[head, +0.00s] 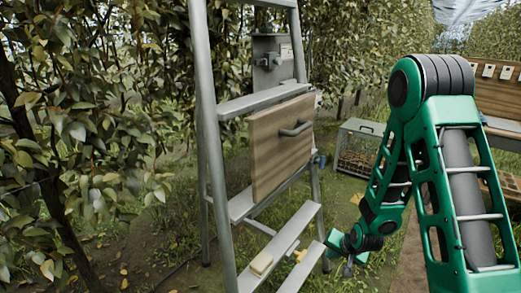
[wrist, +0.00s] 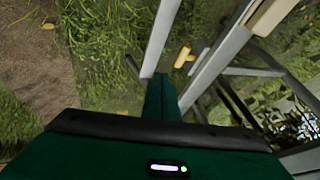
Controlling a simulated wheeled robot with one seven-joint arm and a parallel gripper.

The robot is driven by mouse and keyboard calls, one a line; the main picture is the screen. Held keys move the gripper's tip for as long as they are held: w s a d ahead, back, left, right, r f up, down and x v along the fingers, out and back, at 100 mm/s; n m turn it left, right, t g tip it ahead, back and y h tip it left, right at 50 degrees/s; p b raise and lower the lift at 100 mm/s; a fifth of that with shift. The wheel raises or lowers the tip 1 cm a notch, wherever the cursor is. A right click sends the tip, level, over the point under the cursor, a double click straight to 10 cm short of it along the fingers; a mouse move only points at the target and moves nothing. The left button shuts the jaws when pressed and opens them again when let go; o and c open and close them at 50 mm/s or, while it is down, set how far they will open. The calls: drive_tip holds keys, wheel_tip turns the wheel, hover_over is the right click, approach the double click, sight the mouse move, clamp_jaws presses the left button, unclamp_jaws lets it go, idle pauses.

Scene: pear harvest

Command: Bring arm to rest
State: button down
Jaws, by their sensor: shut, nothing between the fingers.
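My green arm (head: 455,180) reaches down at the right of the head view, with its elbow raised and its forearm angled down to the left. My gripper (head: 334,240) is low, close to the right side of the grey stepladder (head: 207,130). In the wrist view my gripper's green fingers (wrist: 161,92) are together with nothing between them. They point toward the ladder's grey rails and the grass; I cannot tell whether they touch the ladder.
A cream block (head: 262,264) lies on a low step. A small yellow thing (head: 299,255) is near it. A wooden panel with a handle (head: 281,145) stands on the ladder. A crate (head: 360,148) and a wooden bench (head: 500,124) stand behind. Leafy trees fill the left.

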drive_tip(key=s+d+r+g+h, duration=0.1)
drive_tip(key=s+d+r+g, duration=0.1)
drive_tip(key=s+d+r, duration=0.6)
drive_tip(key=s+d+r+g+h, duration=0.1)
drive_tip(key=s+d+r+g, duration=0.3)
drive_tip(key=r, duration=0.6)
drive_tip(key=s+r, duration=0.5)
drive_tip(key=s, duration=0.6)
drive_tip(key=s+r+y, duration=0.1)
drive_tip(key=s+r, duration=0.3)
drive_tip(key=s, duration=0.7)
drive_tip(key=shift+r, duration=0.4)
drive_tip(key=shift+w+a, duration=0.1)
drive_tip(key=shift+w+f+g, duration=0.25)
drive_tip(key=shift+w+g, duration=0.05)
drive_tip(key=shift+w, duration=0.3)
